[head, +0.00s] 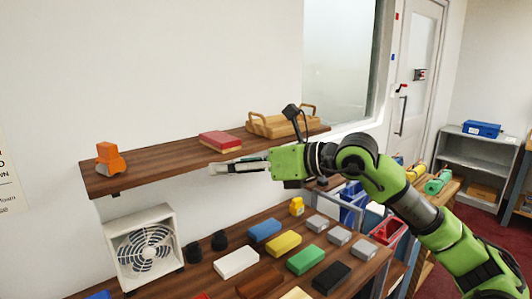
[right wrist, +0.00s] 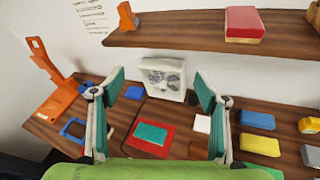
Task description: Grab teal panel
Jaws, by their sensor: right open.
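The teal panel (right wrist: 151,133) lies on a larger flat red piece (right wrist: 138,147) on the lower counter in the right wrist view, seen between my fingers. I cannot make it out in the head view. My right gripper (right wrist: 159,78) is open and empty, its two fingers spread wide with teal inner pads. In the head view my right gripper (head: 226,167) reaches in from the right, just in front of the upper shelf edge and above the lower counter. It is apart from the panel. My left gripper is not in view.
The upper shelf (head: 165,160) holds an orange object (head: 110,160), a red block (head: 220,141) and a wooden tray (head: 272,125). A white fan (head: 145,248) stands on the lower counter. Beside it lie a white block (head: 236,263), a green block (head: 305,259) and several others.

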